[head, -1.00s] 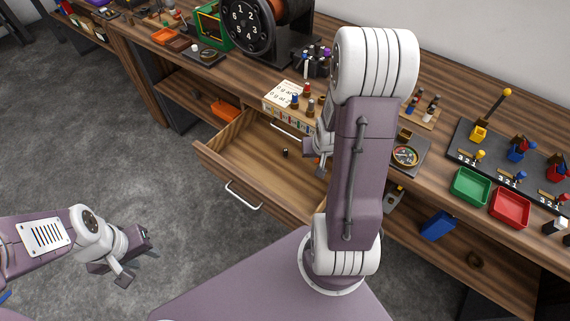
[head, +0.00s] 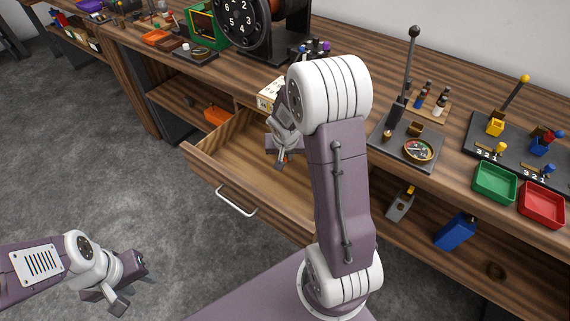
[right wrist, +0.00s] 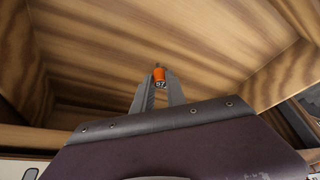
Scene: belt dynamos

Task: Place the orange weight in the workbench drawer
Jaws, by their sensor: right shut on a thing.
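The orange weight (right wrist: 159,75), marked 57, is between the fingertips of my right gripper (right wrist: 159,88) in the right wrist view. My right gripper is shut on it. In the head view my right gripper (head: 283,160) points down over the open workbench drawer (head: 228,188), and only a bit of orange shows at its tips. The drawer's bare wooden floor (right wrist: 85,85) and walls surround the weight in the right wrist view. I cannot tell whether the weight touches the floor. My left gripper (head: 134,297) is open and empty over the grey floor, left of the drawer.
The bench top (head: 345,50) lies behind and above the drawer. A gauge panel with a lever (head: 405,145), a green tray (head: 495,183) and a red tray (head: 541,205) stand on it at the right. An orange bin (head: 216,114) sits on the shelf left of the drawer.

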